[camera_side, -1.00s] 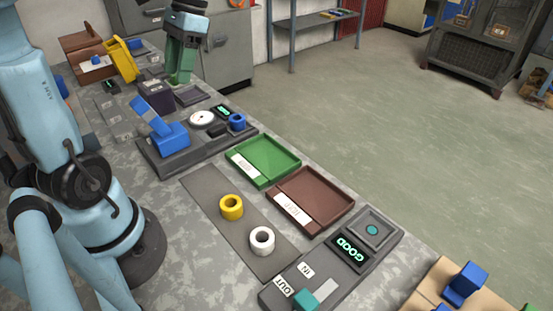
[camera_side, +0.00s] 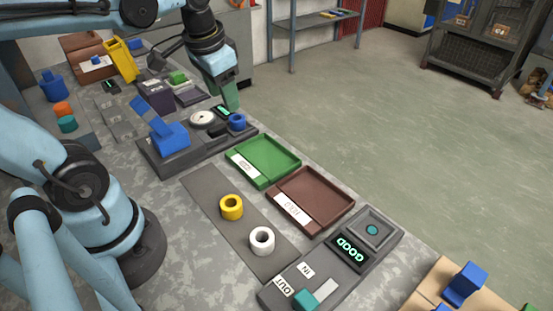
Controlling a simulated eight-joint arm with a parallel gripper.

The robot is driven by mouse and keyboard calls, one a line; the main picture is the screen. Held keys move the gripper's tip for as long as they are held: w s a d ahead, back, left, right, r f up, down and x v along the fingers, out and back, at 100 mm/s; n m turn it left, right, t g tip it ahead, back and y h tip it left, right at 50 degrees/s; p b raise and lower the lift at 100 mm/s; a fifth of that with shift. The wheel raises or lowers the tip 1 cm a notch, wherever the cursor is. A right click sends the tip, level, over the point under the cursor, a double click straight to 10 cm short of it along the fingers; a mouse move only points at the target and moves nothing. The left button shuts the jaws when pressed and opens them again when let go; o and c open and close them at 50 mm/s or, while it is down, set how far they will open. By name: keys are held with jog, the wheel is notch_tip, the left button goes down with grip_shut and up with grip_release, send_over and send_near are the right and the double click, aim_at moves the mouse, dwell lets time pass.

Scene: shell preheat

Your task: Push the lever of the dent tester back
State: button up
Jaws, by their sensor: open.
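The grey device with a white dial (camera_side: 202,119) and a small lit display looks like the dent tester (camera_side: 158,169). Its blue lever (camera_side: 150,112) rises from a blue block and slants up to the left. A blue ring (camera_side: 238,122) sits at the tester's right end. My gripper (camera_side: 232,102) points down just above and behind that ring, to the right of the lever and apart from it. I see nothing held between the green fingers. The gap between them is hard to see from this side.
A green tray (camera_side: 291,153) and a brown tray (camera_side: 346,204) lie in front. A yellow ring (camera_side: 231,207) and a white ring (camera_side: 262,241) stand on a grey strip. A device reading GOOD (camera_side: 349,253) is nearer. A dark box (camera_side: 156,96) stands behind the tester.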

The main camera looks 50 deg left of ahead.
jog(key=d+f+t+h, duration=0.1)
jog(key=d+f+t, duration=0.2)
jog(key=d, duration=0.3)
jog(key=shift+d+t, duration=0.4)
jog(key=shift+t, duration=0.5)
jog(key=shift+f, duration=0.1)
jog(key=o, duration=0.4)
jog(key=shift+w+a, duration=0.1)
jog(key=shift+w, duration=0.05)
jog(key=shift+c, duration=0.2)
jog(key=o, duration=0.5)
jog(key=r+n, duration=0.1)
jog(key=w+a, duration=0.1)
jog(key=r+n+g, duration=0.1)
jog(key=shift+w+a+r+n, duration=0.25)
jog(key=shift+a+r+n, duration=0.05)
jog(key=shift+a, duration=0.05)
jog(key=w+a+r+n+g, duration=0.3)
jog(key=a+r+n, duration=0.2)
jog(key=a+n, duration=0.3)
jog(key=w+a+r+n+g, duration=0.3)
jog(key=w+a+r+n, duration=0.1)
jog(key=a+n, duration=0.35)
jog(key=f, duration=0.9)
jog(key=shift+s+d+f, duration=0.1)
jog(key=shift+d+f, duration=0.1)
jog(key=shift+f, duration=0.1)
